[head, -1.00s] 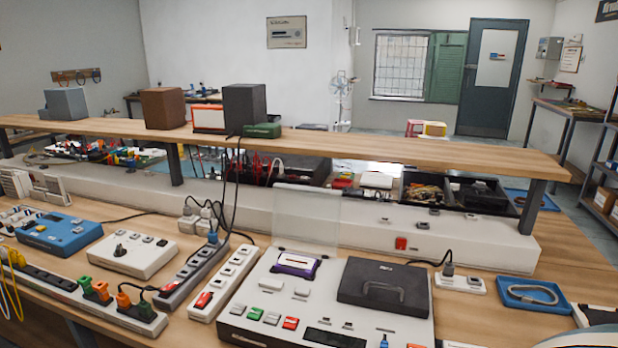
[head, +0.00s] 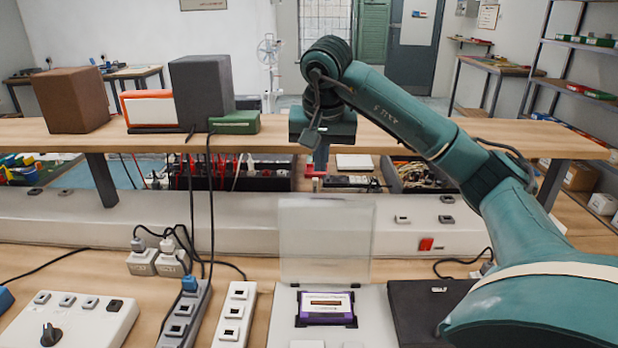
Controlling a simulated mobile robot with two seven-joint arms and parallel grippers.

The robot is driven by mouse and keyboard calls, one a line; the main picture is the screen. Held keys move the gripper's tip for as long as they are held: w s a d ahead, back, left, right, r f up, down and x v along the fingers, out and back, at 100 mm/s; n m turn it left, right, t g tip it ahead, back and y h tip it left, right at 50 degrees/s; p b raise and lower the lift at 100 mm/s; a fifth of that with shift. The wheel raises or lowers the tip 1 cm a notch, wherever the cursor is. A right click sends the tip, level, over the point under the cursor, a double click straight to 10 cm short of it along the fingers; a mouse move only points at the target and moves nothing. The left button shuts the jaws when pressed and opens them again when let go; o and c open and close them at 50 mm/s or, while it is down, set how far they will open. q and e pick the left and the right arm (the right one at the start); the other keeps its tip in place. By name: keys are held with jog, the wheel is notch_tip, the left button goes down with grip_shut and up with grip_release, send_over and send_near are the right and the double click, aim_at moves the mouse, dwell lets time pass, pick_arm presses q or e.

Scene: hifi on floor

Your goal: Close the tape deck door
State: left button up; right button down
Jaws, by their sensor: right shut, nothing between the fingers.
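The tape deck (head: 282,322) is a pale grey unit on the bench at the bottom of the head view. Its door (head: 326,238) is a clear panel standing upright, hinged at the back of the cassette bay. A purple cassette (head: 326,307) with a white label lies in the bay. My right gripper (head: 319,166) points down above and behind the door in the picture, apart from it. It is shut and empty; its fingertips are small in the picture. My left gripper is out of view.
A black lidded section (head: 432,305) sits right of the cassette bay, partly behind my right arm. A wooden shelf (head: 270,137) with speakers runs across behind. Power strips (head: 185,318) with cables stand at left.

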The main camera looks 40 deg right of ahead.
pick_arm(q)
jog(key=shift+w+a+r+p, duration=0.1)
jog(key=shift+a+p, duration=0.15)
jog(key=shift+p, duration=0.05)
pick_arm(e)
jog(key=d+x, duration=0.1)
jog(key=x, duration=0.8)
jog(key=shift+d+h, duration=0.3)
jog(key=shift+d, duration=0.05)
